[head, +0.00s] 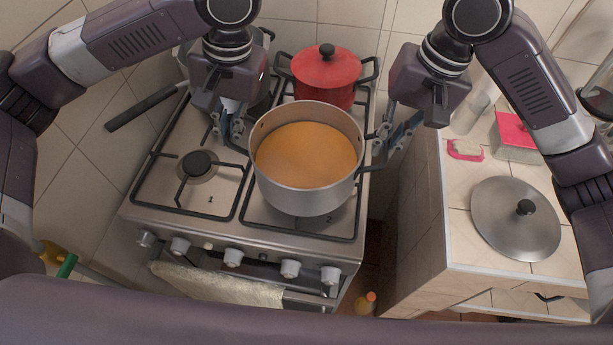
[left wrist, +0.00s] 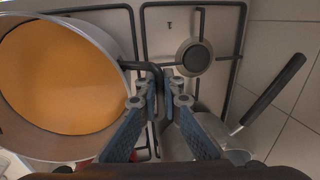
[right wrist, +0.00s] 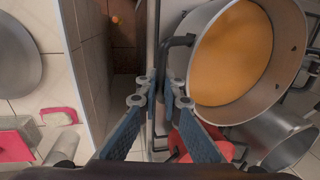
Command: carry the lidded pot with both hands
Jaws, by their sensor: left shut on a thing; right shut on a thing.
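A large grey pot (head: 305,195) of orange soup (head: 306,155) is open, without a lid on it, and looks level over the front right burner of the stove. I cannot tell whether its base touches the grate. My left gripper (head: 237,130) is shut on its left handle, which also shows in the left wrist view (left wrist: 142,66). My right gripper (head: 383,138) is shut on its right handle, seen in the right wrist view (right wrist: 178,42). A grey lid (head: 516,222) with a black knob lies on the counter at the right.
A red lidded pot (head: 325,72) stands close behind the grey pot. A pan with a long black handle (head: 147,107) is at the back left. The front left burner (head: 198,166) is free. A gap separates stove and tiled counter (head: 460,250). A towel (head: 215,286) hangs in front.

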